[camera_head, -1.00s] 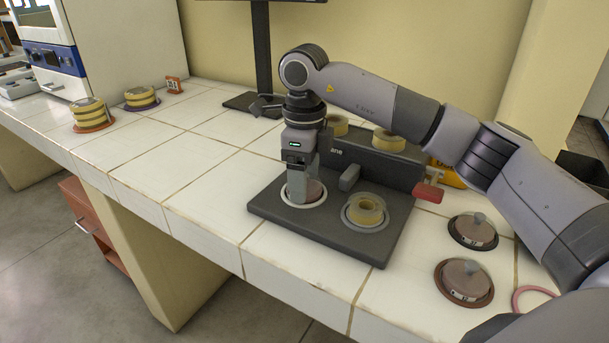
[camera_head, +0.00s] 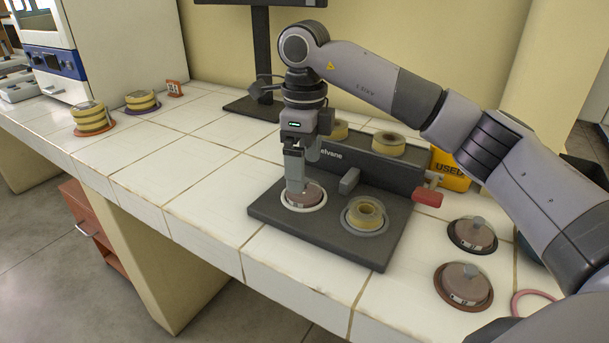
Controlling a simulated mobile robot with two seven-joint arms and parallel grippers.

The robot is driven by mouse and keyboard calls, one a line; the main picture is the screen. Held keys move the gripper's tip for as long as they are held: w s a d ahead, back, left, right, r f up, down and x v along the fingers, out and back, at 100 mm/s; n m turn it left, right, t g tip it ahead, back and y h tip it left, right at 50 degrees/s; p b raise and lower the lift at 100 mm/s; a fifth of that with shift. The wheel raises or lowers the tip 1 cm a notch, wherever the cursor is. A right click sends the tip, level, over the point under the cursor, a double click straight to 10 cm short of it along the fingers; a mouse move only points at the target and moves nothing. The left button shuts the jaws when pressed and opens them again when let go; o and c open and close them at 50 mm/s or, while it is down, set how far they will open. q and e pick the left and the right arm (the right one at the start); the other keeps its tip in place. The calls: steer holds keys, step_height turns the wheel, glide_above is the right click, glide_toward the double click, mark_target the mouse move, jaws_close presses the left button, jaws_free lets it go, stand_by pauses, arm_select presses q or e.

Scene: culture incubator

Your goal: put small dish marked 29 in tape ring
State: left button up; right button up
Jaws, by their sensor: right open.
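A small brownish dish (camera_head: 304,196) sits inside a white ring (camera_head: 290,206) on the left of the dark board (camera_head: 325,245). Its marking is too small to read. My right gripper (camera_head: 296,182) points down at this dish, its fingers open, just above or beside its top; I cannot tell whether they touch. My left gripper is not in view.
A yellow roll (camera_head: 366,213) stands in a grey ring on the board. Another yellow roll (camera_head: 389,144) is on the dark block behind it. A red handle (camera_head: 428,197) sticks out at right. A pink ring (camera_head: 533,302) lies empty. Stacked yellow dishes (camera_head: 92,115) stand far left; mid-left counter is clear.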

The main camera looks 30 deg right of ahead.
step_height(320, 180, up, 8)
steer(key=p, duration=0.1)
steer(key=shift+r, duration=0.1)
steer(key=shift+s, duration=0.1)
stand_by(0.5)
